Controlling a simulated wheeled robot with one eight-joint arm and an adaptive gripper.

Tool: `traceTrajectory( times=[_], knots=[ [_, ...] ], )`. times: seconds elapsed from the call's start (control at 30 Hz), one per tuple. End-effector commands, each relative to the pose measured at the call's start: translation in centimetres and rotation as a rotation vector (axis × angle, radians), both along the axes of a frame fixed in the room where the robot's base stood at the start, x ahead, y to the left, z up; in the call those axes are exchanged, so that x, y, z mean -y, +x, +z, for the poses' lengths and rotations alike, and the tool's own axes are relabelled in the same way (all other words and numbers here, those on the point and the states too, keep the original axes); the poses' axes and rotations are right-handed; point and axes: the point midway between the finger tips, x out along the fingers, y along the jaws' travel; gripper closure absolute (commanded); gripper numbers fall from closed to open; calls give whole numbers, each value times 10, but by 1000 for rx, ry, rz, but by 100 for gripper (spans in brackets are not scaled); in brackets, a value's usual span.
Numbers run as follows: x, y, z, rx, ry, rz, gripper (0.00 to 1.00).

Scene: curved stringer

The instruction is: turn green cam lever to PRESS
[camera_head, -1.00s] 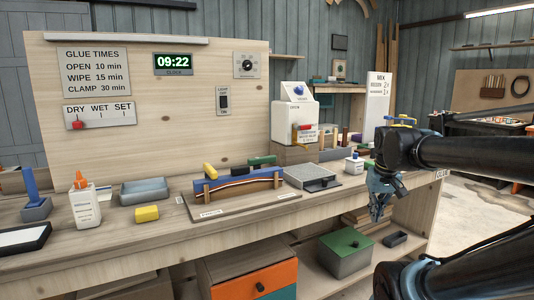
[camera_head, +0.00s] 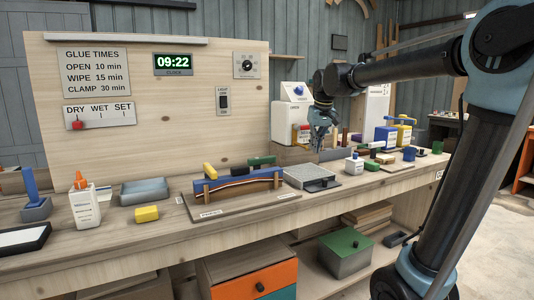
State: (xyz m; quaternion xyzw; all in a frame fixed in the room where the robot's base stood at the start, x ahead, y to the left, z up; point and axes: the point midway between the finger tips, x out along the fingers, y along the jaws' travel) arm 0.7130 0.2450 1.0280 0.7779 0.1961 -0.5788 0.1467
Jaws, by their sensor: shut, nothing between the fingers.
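The green cam lever (camera_head: 262,160) sits at the right rear of the curved clamping form (camera_head: 237,184), lying roughly level. A yellow cam lever (camera_head: 210,171) stands at the form's left end. The form holds a curved stack of blue, red and wood-coloured strips on a wooden base (camera_head: 205,205) with small labels too small to read. My gripper (camera_head: 318,147) hangs above the bench to the right of the green lever, clear of it. Its fingers look shut and empty.
A white dispenser (camera_head: 292,112) stands behind my gripper. A yellow block (camera_head: 147,213) lies front left.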

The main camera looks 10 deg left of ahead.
Motion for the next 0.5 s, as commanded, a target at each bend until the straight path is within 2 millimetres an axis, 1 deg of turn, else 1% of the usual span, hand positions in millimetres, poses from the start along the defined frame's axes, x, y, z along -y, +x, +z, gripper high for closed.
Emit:
traceTrajectory(
  times=[0.03,0.2,0.27,0.4,0.5],
  knots=[
    [-16,8,5,2,2,19,100],
    [-66,31,20,13,8,73,100],
    [-84,38,25,16,10,93,100],
    [-127,52,34,23,16,138,100],
    [-156,59,38,27,20,166,100]
  ],
)
